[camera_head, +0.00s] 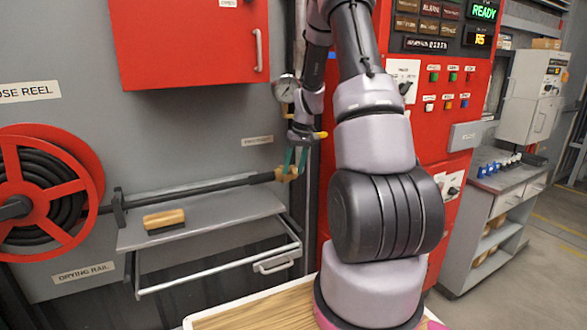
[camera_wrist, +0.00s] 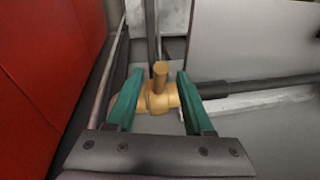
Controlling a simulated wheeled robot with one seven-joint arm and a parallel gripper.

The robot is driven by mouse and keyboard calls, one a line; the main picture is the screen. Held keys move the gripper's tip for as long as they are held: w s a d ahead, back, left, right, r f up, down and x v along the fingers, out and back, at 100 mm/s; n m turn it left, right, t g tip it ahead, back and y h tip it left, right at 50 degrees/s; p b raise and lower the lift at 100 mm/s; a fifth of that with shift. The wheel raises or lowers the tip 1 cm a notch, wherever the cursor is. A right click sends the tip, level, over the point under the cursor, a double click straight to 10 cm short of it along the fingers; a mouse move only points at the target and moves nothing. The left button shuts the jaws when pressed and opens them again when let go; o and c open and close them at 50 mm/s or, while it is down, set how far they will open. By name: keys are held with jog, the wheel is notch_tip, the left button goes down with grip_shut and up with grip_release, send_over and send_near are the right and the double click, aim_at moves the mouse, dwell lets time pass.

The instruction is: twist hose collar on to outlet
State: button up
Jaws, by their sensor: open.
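My gripper (camera_head: 292,167) has green fingers and is at the right end of the black hose (camera_head: 210,188) in the head view. A brass fitting (camera_head: 285,175), apparently the hose collar, shows there at the fingertips. In the wrist view, the brass fitting (camera_wrist: 160,98) lies between the open fingers of my gripper (camera_wrist: 159,75), with a short brass stub pointing up from it. The hose (camera_wrist: 260,85) runs off to the right behind the right finger. I cannot make out the outlet separately, or whether collar and outlet touch.
A red hose reel (camera_head: 45,190) is at the left. A grey shelf (camera_head: 225,212) with a wooden-handled brush (camera_head: 164,218) lies below the hose. A red cabinet (camera_head: 185,45) hangs above, and a gauge (camera_head: 286,88) is close to my wrist. A red control panel (camera_head: 455,110) stands behind my arm.

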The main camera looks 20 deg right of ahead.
jog(key=v, duration=1)
jog(key=shift+r, duration=0.25)
jog(key=shift+d, duration=0.1)
